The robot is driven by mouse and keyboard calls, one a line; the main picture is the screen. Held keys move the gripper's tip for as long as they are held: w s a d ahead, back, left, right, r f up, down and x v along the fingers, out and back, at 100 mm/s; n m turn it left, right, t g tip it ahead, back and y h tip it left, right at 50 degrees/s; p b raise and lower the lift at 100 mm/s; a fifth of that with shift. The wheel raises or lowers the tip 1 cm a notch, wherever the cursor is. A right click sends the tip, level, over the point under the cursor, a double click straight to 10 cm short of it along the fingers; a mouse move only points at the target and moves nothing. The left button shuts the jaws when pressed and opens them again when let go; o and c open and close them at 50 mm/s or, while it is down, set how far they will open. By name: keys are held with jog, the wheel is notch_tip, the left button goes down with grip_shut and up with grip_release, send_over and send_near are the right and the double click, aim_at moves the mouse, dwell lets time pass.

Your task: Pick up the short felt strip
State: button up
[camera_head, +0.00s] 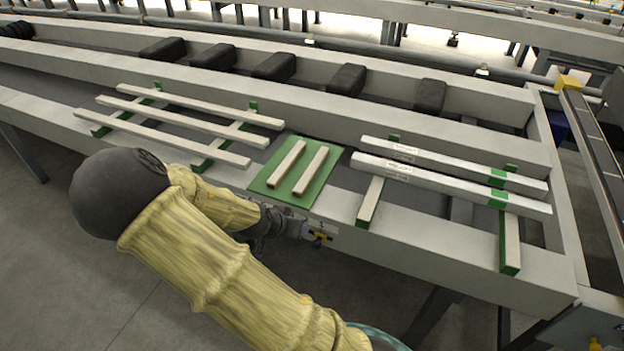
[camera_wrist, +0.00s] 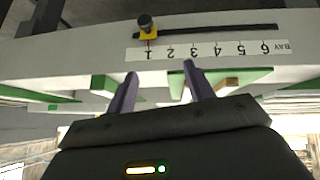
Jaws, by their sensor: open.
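Two short pale strips, the left one (camera_head: 286,164) and the right one (camera_head: 311,171), lie side by side on a green mat (camera_head: 327,172) at the middle of the table. I cannot tell whether either is felt. Small green patches, perhaps felt, show on the bearers and on the long bars at right. My gripper (camera_head: 298,229) is beside the table's near edge, in front of the mat and off it. In the wrist view my gripper (camera_wrist: 158,84) has its two fingers spread, with nothing between them. The short strips are not clearly identifiable in the wrist view.
A numbered scale (camera_wrist: 210,50) with a yellow and black knob (camera_wrist: 147,27) near mark 1 is on the table's front edge, close to my fingers. Long bars lie on bearers at left (camera_head: 178,122) and right (camera_head: 450,182). Several dark blocks (camera_head: 274,67) sit behind.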

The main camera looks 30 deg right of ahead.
jog(key=w+r+m+t+h+b, duration=0.1)
jog(key=w+r+t+h+b, duration=0.1)
jog(key=w, duration=0.5)
jog(key=r+t+h, duration=0.1)
jog(key=t+h, duration=0.1)
jog(key=shift+r+t+b, duration=0.25)
jog(key=shift+t+b, duration=0.05)
jog(key=shift+b, duration=0.1)
jog(key=shift+s+a, duration=0.1)
send_near(304, 180)
jog(key=x, duration=0.5)
jog(key=shift+f, duration=0.1)
jog(key=x, duration=0.5)
